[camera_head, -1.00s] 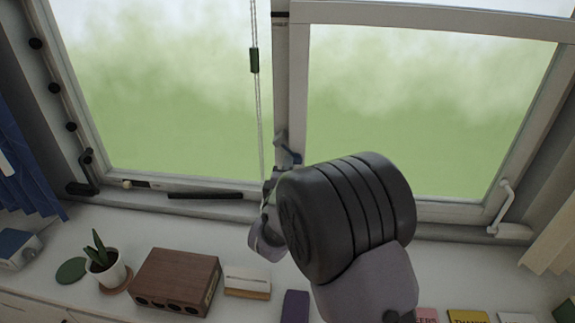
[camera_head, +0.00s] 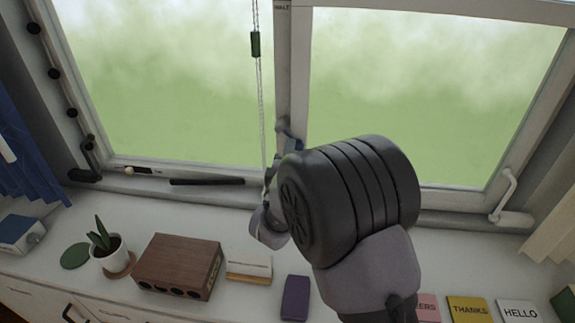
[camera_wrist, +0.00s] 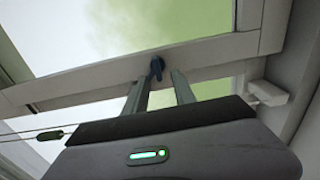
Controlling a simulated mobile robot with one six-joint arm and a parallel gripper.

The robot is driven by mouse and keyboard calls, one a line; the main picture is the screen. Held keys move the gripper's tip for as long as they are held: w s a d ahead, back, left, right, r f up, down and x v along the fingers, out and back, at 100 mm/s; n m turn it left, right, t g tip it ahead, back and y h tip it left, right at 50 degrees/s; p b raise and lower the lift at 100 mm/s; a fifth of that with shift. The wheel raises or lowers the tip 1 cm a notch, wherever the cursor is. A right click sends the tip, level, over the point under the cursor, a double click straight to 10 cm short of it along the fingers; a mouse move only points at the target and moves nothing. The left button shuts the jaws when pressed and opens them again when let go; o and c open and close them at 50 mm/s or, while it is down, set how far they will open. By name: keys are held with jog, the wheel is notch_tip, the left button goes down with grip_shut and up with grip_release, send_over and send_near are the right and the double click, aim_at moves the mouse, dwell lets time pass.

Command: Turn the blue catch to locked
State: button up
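The blue catch (camera_wrist: 156,67) is a small dark blue lever on the window frame in the wrist view, standing roughly upright. In the head view it is a small blue-grey shape (camera_head: 289,130) at the lower part of the middle window post, partly behind my arm. My gripper (camera_wrist: 162,77) has its two grey fingers apart, with the catch seen in the gap just past the fingertips. I cannot tell whether a finger touches it. In the head view the gripper is mostly hidden behind my dark wrist joint.
A cord with a green toggle (camera_head: 255,44) hangs left of the post. A white window handle (camera_head: 503,194) is at the right. On the sill stand a potted plant (camera_head: 110,255), a wooden box (camera_head: 180,262), a purple block (camera_head: 296,298) and cards (camera_head: 468,309).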

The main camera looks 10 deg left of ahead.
jog(key=s, duration=1.6)
jog(key=shift+s+a, duration=0.25)
jog(key=shift+s, duration=0.1)
